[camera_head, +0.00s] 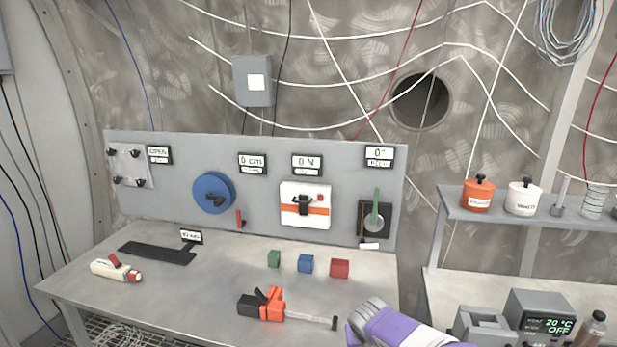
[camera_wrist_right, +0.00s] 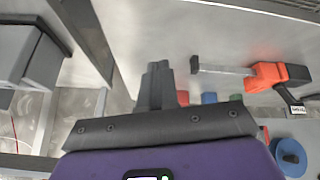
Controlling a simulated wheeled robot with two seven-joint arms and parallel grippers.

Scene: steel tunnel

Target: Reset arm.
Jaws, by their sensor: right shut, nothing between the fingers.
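My right gripper (camera_wrist_right: 158,68) shows in the right wrist view with its two grey fingers together and nothing between them. It is over the grey workbench (camera_head: 190,290), and the bench top fills the right part of the wrist view. A purple and grey part of my right arm (camera_head: 400,328) comes in at the bottom of the head view, by the bench's front right corner. The fingers cannot be made out there. My left arm and gripper are in neither view.
An orange and black tool (camera_head: 265,305) lies on the bench near my arm. Green (camera_head: 274,259), blue (camera_head: 305,263) and red (camera_head: 340,268) blocks sit behind it. A panel (camera_head: 260,210) with a blue wheel (camera_head: 213,192) stands at the back. A side table (camera_head: 470,282) holds instruments at right.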

